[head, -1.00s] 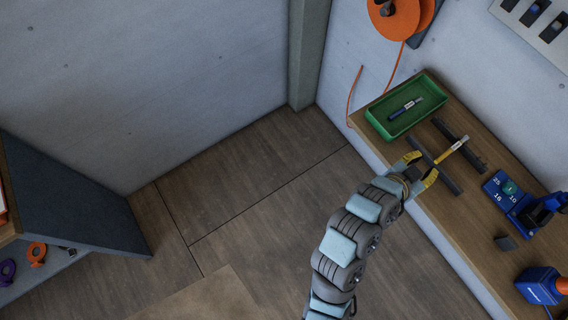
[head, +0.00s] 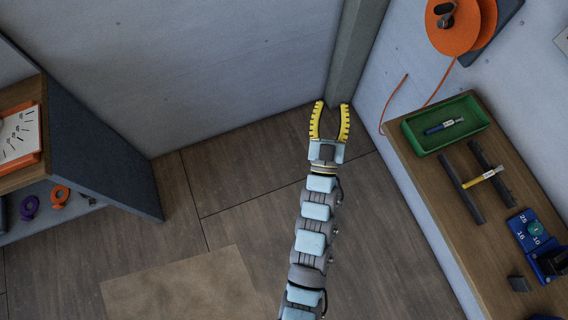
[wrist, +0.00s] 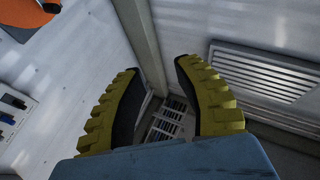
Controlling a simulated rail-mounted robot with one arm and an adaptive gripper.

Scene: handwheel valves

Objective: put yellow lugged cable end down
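The yellow lugged cable end (head: 487,174) lies across two dark parallel bars (head: 460,189) on the wooden bench at the right in the head view. A silver lug shows at its upper right end. My gripper (head: 331,106) is open and empty, well to the left of the bench, over the floor near the wall corner. In the wrist view my gripper (wrist: 158,75) also shows open, with nothing between its yellow fingers.
A green tray (head: 411,138) holds a blue cable piece (head: 442,127). A blue tool (head: 535,233) stands nearer on the bench. An orange spool (head: 455,25) hangs on the wall with loose cable. A dark panelled shelf (head: 100,140) stands left.

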